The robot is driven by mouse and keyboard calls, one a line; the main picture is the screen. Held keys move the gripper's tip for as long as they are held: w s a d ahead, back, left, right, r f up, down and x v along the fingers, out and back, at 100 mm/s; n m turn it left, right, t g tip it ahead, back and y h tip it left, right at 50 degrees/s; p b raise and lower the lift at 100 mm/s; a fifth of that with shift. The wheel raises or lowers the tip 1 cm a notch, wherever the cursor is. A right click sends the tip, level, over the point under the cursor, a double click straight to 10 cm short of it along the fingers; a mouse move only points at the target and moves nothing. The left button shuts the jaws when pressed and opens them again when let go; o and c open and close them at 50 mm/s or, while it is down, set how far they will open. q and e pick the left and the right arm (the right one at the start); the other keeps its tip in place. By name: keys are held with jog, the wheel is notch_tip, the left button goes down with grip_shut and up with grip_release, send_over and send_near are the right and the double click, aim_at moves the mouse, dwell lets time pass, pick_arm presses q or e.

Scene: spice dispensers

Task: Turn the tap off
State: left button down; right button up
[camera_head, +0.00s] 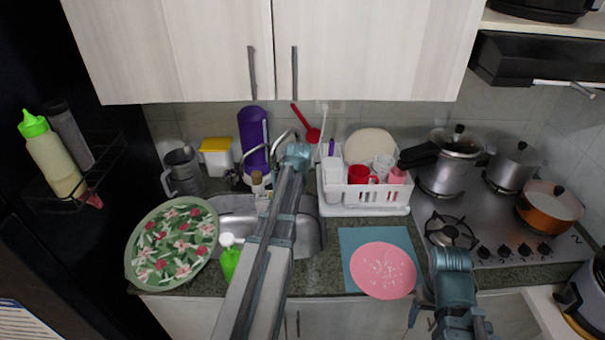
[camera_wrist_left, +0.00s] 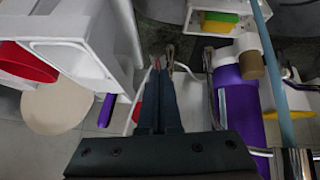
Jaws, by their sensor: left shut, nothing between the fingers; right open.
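The metal tap (camera_head: 280,139) rises behind the sink (camera_head: 310,232), its curved spout partly hidden by my left arm. My left arm reaches across the sink, and its wrist is beside the spout in the head view; its fingers are hidden there. In the left wrist view my left gripper (camera_wrist_left: 163,62) is shut and empty. A bent metal tube (camera_wrist_left: 210,85), likely the tap spout, shows just right of the fingers; I cannot tell whether they touch. The tap's handle is not clear. My right gripper (camera_head: 420,302) is open and empty near the counter's front edge.
A white dish rack (camera_head: 365,196) stands right of the tap, with a purple bottle (camera_head: 253,135) behind it on the left. A floral plate (camera_head: 150,272), a green soap bottle (camera_head: 230,263) and a pink plate (camera_head: 383,270) are near the front. Pots stand on the stove at right.

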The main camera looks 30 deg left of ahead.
pick_arm(q)
jog(key=shift+s+d+f+b, duration=0.35)
jog(key=shift+s+f+b, duration=0.15)
jog(key=shift+f+b, duration=0.35)
jog(key=p+v, duration=1.1)
jog(key=v, duration=0.2)
jog(key=shift+w+a+r, duration=0.3)
jog(key=shift+a+r, duration=0.1)
